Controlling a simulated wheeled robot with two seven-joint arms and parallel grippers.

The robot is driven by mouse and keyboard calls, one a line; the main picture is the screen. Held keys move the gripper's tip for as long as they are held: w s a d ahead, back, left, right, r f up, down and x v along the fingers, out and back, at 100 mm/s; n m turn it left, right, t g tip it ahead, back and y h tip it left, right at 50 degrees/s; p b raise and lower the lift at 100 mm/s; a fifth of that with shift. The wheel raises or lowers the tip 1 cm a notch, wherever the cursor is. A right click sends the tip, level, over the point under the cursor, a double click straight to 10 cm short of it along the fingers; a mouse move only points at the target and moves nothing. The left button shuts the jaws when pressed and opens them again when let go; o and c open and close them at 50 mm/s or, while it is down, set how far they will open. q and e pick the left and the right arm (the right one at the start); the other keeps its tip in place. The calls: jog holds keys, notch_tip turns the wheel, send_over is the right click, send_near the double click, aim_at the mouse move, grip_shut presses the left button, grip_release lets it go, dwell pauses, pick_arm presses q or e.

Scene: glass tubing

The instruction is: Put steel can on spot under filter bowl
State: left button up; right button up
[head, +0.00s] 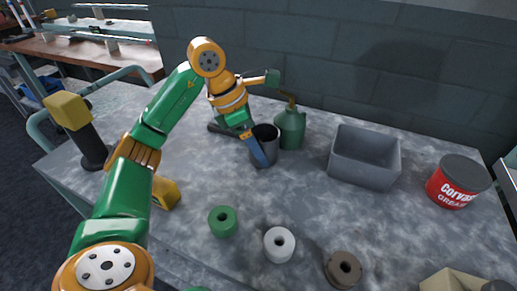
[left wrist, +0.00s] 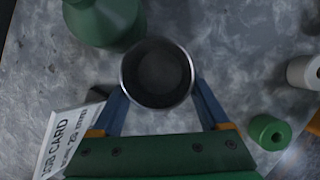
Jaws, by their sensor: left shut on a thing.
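The steel can (head: 268,136), a dark grey open-topped cup, is upright near the table's middle, beside a green bottle. It also shows in the left wrist view (left wrist: 157,73), where I look down into its empty inside. My left gripper (head: 260,150) is shut on it, with one blue finger on each side of the wall (left wrist: 158,92). I cannot tell whether the can touches the table. I cannot pick out a filter bowl or a spot under it. My right gripper is not in view.
The green bottle (head: 291,128) stands close behind the can. A grey bin (head: 365,172) and a red grease tin (head: 456,184) are on the right. Green (head: 222,222), white (head: 279,244) and brown (head: 343,269) rings lie in front. A job card (left wrist: 68,140) lies near the can.

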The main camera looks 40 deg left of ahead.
pick_arm(q)
jog(key=shift+f, duration=0.2)
jog(key=o, duration=1.3)
jog(key=shift+r, duration=0.1)
jog(key=shift+o, duration=0.2)
jog(key=shift+r, duration=0.1)
